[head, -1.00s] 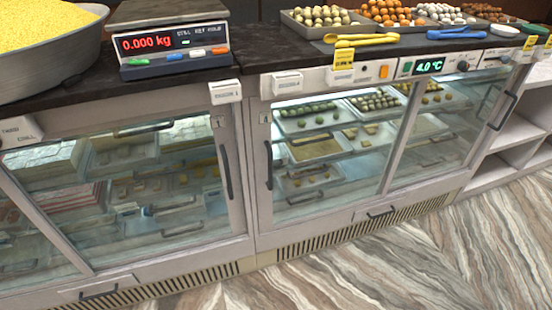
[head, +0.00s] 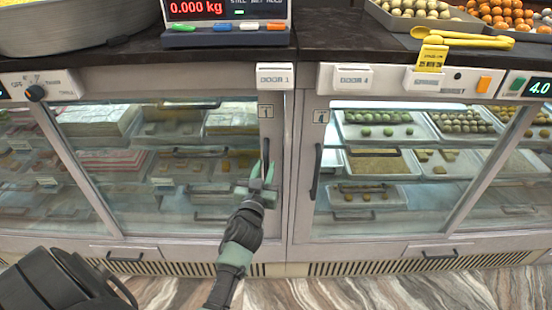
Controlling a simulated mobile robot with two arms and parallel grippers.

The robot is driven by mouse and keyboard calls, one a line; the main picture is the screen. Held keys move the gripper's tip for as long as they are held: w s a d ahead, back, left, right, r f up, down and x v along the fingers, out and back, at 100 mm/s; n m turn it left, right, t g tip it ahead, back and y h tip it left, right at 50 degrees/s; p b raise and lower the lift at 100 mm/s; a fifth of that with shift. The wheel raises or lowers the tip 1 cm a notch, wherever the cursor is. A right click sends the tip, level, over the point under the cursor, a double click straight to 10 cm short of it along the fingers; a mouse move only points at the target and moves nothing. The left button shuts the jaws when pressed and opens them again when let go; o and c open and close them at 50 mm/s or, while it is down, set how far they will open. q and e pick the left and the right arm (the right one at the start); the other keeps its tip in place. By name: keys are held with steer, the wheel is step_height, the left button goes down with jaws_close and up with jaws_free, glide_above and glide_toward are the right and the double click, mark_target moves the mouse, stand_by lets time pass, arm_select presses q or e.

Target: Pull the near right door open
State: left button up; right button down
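The left cabinet's right glass door (head: 279,215) stands shut. It sits under the Door 1 plate and bears a small tag with a 1. Its dark upright handle (head: 265,150) is near its right edge. My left gripper (head: 264,168) is at the lower part of this handle in the head view. Its two green-grey fingertips lie on either side of the handle line with a narrow gap. I cannot tell whether they touch or grip it. The gripper hides the handle's lower end. My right gripper is not in view.
The neighbouring door (head: 303,200), tagged 4, is shut, and its upright handle (head: 316,172) is close by. The dark counter (head: 330,45) overhangs above, with a scale (head: 226,25) and sweet trays. Open striped floor (head: 390,292) lies in front.

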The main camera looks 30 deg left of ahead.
arm_select(q)
steer(key=shift+x, duration=2.25)
steer(key=shift+f, duration=0.1)
jaws_close()
